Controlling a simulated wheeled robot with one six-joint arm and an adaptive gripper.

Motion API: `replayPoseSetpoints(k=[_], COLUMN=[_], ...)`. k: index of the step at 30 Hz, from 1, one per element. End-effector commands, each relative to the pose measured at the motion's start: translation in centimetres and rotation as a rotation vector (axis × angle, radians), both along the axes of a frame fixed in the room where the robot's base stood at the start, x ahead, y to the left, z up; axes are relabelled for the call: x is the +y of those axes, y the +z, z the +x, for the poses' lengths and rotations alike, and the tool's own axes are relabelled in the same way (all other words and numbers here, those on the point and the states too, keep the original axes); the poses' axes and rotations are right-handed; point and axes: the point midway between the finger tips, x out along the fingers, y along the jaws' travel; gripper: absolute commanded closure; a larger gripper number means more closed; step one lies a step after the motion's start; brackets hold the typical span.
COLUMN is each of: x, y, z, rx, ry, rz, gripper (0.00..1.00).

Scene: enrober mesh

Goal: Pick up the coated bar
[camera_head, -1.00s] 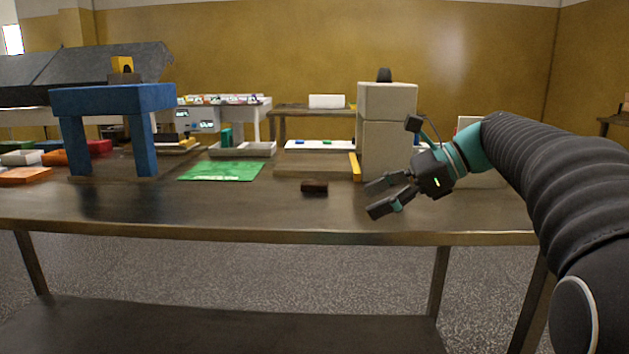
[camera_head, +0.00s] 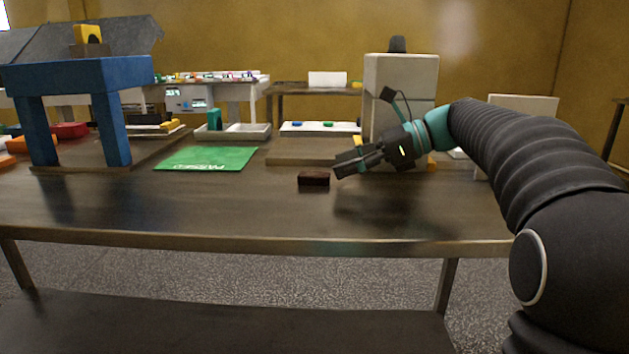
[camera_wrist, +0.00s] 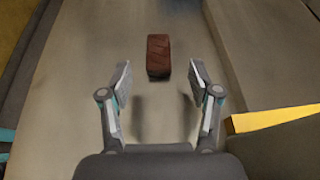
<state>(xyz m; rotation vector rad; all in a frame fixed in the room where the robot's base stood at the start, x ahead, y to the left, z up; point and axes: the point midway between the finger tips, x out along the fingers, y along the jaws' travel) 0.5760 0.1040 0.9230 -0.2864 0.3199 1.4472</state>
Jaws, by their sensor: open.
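The coated bar (camera_head: 314,178) is a small dark brown block lying on the table in the head view. In the wrist view the bar (camera_wrist: 158,55) lies ahead of the fingertips, roughly centred between them, with its long side pointing away from me. My gripper (camera_head: 349,165) is just right of the bar in the head view, apart from it. In the wrist view my gripper (camera_wrist: 160,82) is open with nothing between its fingers.
A green mat marked PASSED (camera_head: 205,158) lies left of the bar. A blue arch (camera_head: 80,75) stands further left. A pale tall machine (camera_head: 398,75) stands behind my gripper. A yellow piece (camera_wrist: 275,119) is right of the fingers. The table front (camera_head: 200,210) is clear.

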Motion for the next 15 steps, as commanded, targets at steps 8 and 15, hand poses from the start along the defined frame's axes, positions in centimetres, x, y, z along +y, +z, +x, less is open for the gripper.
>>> replayPoseSetpoints(k=[8,15], x=[1.7,4.7], y=[-0.7,-1.8], z=[0.1,0.3], rx=[-0.001,-0.001], ry=[-0.002,-0.002], rz=[0.0,0.0], gripper=[0.38,0.38])
